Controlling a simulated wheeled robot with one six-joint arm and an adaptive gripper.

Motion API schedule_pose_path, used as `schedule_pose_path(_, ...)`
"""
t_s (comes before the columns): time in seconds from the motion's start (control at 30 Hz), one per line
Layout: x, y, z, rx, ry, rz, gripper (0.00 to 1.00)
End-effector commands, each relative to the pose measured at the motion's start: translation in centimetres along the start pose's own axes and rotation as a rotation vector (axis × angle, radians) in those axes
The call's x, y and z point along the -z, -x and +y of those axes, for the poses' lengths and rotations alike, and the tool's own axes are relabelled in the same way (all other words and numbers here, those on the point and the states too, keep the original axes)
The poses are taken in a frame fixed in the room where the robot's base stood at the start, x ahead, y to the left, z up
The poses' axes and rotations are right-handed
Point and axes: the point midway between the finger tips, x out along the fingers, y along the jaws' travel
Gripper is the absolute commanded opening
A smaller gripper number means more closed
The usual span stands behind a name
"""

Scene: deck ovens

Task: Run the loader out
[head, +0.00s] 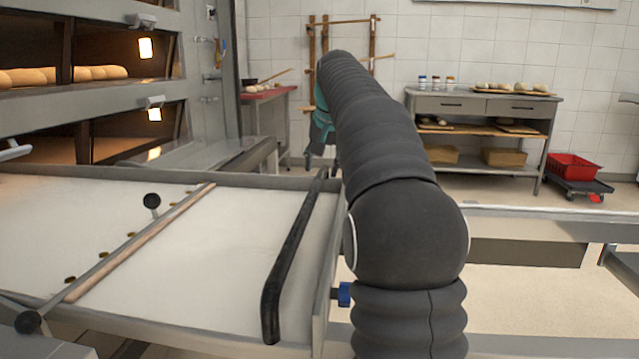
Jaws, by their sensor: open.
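The loader is a long flat frame with a pale belt (235,240), lying in front of the deck oven (75,125) at the left. A black handle bar (292,255) runs across the loader's right end. A thin rail (120,250) with dark round knobs and a wooden strip crosses the belt further left. The belt shows no loaves on it. My dark sleeved arm rises in the middle, just right of the handle bar, and reaches away from me.
Loaves (65,75) sit in a lit upper deck. A side table (265,115) and a wooden rack (373,45) stand behind. A grey workbench (482,105) stands at the back right, beside a red crate (571,167) on a dolly.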

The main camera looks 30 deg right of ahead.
Motion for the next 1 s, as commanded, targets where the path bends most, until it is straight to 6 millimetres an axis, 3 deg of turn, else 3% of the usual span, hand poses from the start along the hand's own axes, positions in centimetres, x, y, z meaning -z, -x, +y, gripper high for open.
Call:
schedule_pose_path(0.1, -0.2, -2.1, 0.0, 0.0, 0.002, -0.002, 0.49)
schedule_pose_path(0.3, -0.1, -3.8, -0.2, 0.001, 0.003, 0.0, 0.49)
schedule_pose_path(0.67, -0.1, -4.1, -0.2, 0.001, 0.003, 0.0, 0.49)
schedule_pose_path(0.87, -0.1, -4.1, -0.2, 0.001, 0.003, 0.0, 0.02)
schedule_pose_path(1.0, -0.1, -4.1, -0.2, 0.001, 0.003, 0.0, 0.0)
